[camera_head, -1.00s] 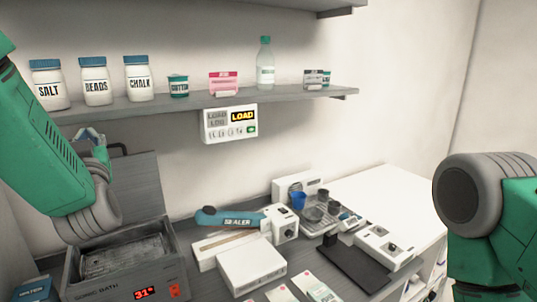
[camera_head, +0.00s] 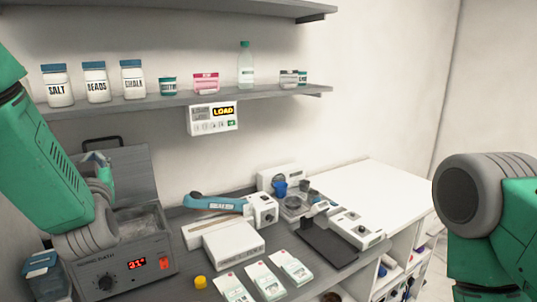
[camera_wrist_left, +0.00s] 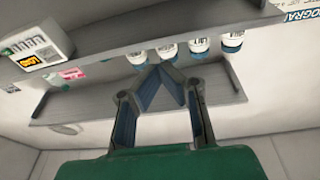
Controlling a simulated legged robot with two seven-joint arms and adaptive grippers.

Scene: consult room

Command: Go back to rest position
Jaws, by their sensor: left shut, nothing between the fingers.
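My left arm comes in from the left in the head view. Its gripper (camera_head: 101,165) shows partly behind the forearm, above the sonic bath (camera_head: 133,261) and in front of its raised grey lid. In the left wrist view my left gripper (camera_wrist_left: 168,68) has its fingertips together with nothing between them. That view looks up at the shelf's jars, which appear upside down beyond the fingers. My right arm shows at the right edge of the head view, but its gripper is out of the picture.
A shelf (camera_head: 180,97) holds jars, small boxes and a bottle (camera_head: 246,66). A LOAD display panel (camera_head: 213,118) hangs below it. On the counter are a blue sealer (camera_head: 214,203), a white box (camera_head: 233,243), packets (camera_head: 268,281) and a yellow cap (camera_head: 200,282). The white counter (camera_head: 375,190) is largely bare.

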